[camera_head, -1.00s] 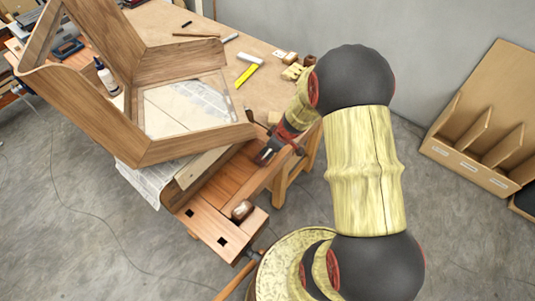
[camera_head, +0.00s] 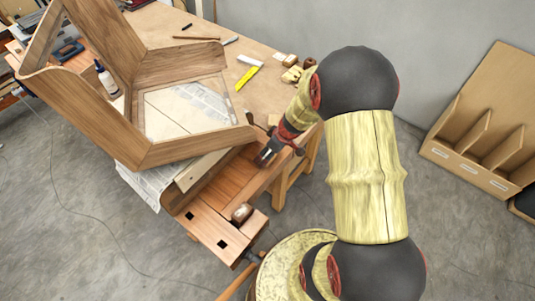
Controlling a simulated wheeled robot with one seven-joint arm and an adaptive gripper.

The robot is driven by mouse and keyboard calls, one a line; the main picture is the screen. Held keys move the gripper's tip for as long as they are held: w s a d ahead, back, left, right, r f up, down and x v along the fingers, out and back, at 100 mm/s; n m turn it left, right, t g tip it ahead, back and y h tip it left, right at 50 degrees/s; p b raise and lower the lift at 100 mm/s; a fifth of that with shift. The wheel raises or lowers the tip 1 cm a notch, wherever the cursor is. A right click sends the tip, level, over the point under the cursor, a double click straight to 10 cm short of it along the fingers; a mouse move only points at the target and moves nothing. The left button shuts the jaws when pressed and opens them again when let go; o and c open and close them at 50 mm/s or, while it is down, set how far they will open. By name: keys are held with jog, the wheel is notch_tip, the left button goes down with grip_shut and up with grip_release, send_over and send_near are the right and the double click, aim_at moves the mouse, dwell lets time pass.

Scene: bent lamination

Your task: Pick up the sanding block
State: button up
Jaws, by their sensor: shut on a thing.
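My gripper (camera_head: 265,156) is at the front right of the workbench, pointing down and left over the reddish-brown wood of its front part. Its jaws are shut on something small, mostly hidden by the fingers. I cannot make out its shape or whether it touches the bench. I cannot tell the sanding block for certain in this view.
A bent wooden frame (camera_head: 92,118) takes up the left of the workbench (camera_head: 185,22). A yellow-bladed tool (camera_head: 246,77), small wooden pieces (camera_head: 291,75) and a glue bottle (camera_head: 106,78) lie or stand behind. A brown rounded piece (camera_head: 242,213) is at the front corner.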

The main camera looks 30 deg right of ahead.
jog(key=s+a+r+p, duration=0.1)
jog(key=s+a+r, duration=0.6)
jog(key=s+r, duration=0.4)
jog(key=shift+s+r, duration=0.35)
jog(key=shift+s, duration=0.25)
jog(key=o, duration=0.6)
jog(key=shift+d, duration=0.1)
jog(key=c, duration=0.3)
jog(key=shift+c, duration=0.8)
